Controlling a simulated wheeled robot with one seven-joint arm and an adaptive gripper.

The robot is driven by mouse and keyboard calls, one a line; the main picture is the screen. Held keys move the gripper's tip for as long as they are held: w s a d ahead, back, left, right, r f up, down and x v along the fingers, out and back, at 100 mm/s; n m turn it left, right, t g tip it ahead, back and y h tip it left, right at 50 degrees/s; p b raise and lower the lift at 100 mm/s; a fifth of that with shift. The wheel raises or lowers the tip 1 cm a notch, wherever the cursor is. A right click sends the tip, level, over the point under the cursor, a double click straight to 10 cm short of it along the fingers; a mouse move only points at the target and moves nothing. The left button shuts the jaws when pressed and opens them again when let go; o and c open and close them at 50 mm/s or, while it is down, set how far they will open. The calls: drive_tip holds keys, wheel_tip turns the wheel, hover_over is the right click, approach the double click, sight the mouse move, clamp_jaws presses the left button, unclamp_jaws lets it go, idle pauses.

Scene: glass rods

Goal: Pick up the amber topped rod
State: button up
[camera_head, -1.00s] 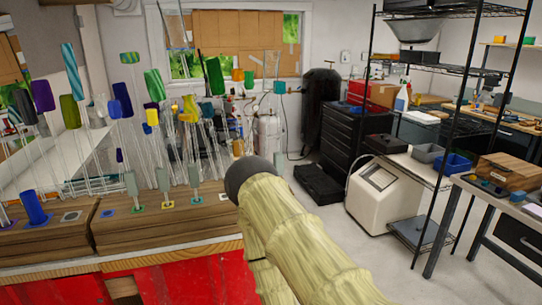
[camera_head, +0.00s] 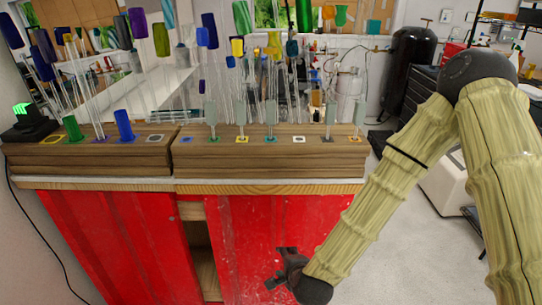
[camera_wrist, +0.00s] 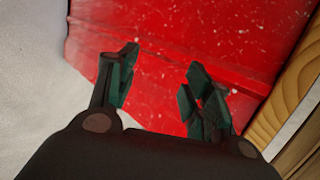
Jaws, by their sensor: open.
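Many glass rods with coloured tops stand upright in wooden rack blocks (camera_head: 270,160) on the bench in the head view. Yellow-to-orange tops there include a bright yellow top (camera_head: 237,47), a golden top (camera_head: 274,40) and an orange top (camera_head: 328,11); I cannot tell for sure which is the amber one. My gripper (camera_head: 280,268) is low in front of the red cabinet, below the bench top and well apart from the rods. In the wrist view my gripper (camera_wrist: 162,68) is open, its dark fingers apart with nothing between them. No rod shows in the wrist view.
The red cabinet (camera_head: 110,240) under the bench faces my gripper; its wooden edge (camera_wrist: 280,95) shows at right in the wrist view. Tall rods crowd the rack. A small black device (camera_head: 28,125) sits at the left end.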

drive_tip(key=w+a+r+m+t+b, duration=0.15)
drive_tip(key=w+r+m, duration=0.25)
drive_tip(key=r, duration=0.4)
drive_tip(key=w+a+r+m+t, duration=0.2)
drive_tip(key=w+r+m+t, duration=0.15)
drive_tip(key=r, duration=0.45)
drive_tip(key=m+t+h+b, duration=0.2)
drive_tip(key=m+t+h, duration=0.1)
drive_tip(key=m, duration=0.9)
approach(271, 110)
drive_tip(key=w, duration=0.1)
drive_tip(key=shift+n, duration=0.25)
drive_tip(key=w, duration=0.1)
drive_tip(key=w+p, duration=0.1)
drive_tip(key=w, duration=0.1)
drive_tip(key=w+p, duration=0.1)
drive_tip(key=w, duration=0.1)
drive_tip(key=shift+w+d+f, duration=0.2)
drive_tip(key=shift+w+d, duration=0.05)
drive_tip(key=w+p, duration=0.2)
drive_tip(key=w, duration=0.2)
drive_tip(key=shift+w+a+p, duration=0.2)
drive_tip(key=shift+p, duration=0.1)
drive_tip(key=shift+w, duration=0.35)
clamp_jaws()
